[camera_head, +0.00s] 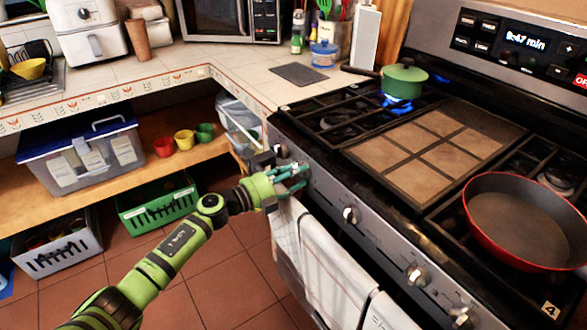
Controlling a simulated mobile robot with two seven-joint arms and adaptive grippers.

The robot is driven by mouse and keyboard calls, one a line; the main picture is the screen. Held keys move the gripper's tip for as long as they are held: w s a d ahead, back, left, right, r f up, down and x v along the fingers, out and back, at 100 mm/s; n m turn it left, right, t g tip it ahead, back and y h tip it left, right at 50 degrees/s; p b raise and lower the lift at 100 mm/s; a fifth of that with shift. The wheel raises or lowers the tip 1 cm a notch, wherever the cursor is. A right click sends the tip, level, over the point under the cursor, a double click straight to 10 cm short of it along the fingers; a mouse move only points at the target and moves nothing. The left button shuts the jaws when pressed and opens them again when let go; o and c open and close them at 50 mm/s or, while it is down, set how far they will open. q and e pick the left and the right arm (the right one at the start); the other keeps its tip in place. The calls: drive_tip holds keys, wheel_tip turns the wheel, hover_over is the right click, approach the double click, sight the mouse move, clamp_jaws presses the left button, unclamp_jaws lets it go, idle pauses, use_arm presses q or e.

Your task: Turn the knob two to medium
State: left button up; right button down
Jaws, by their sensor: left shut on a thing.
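The stove's front panel (325,190) carries a row of metal knobs, with one knob (350,214) at mid-panel and another (416,275) further right. My left gripper (296,175) is at the left end of this panel, its teal fingers shut around a knob there. The fingers hide most of that knob, so its setting and number cannot be read. Blue flame (397,104) burns under the green pot (404,80) on the back left burner. My right gripper is not in view.
A red pan (524,222) sits on the right burners, beside a tan tiled griddle (425,152). Towels (335,270) hang on the oven handle just below my left gripper. A counter (250,72) and a low shelf (190,160) with bins lie to the left. The tiled floor (235,265) is open.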

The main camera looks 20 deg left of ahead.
use_arm(q)
drive_tip(key=shift+s+d+n+p, duration=0.2)
drive_tip(key=shift+n+p, duration=0.25)
drive_tip(key=shift+n, duration=0.45)
drive_tip(key=shift+n+p, duration=0.45)
drive_tip(key=shift+n, duration=0.35)
drive_tip(key=shift+d+f+n+p, duration=0.1)
drive_tip(key=shift+n+p, duration=0.5)
drive_tip(key=shift+n, duration=0.6)
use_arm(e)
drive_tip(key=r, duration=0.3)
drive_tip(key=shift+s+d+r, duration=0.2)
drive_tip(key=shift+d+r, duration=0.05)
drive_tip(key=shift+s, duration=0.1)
use_arm(q)
drive_tip(key=shift+n, duration=0.3)
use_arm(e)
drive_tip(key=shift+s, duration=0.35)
use_arm(q)
drive_tip(key=o, duration=1.1)
drive_tip(key=shift+w, duration=0.1)
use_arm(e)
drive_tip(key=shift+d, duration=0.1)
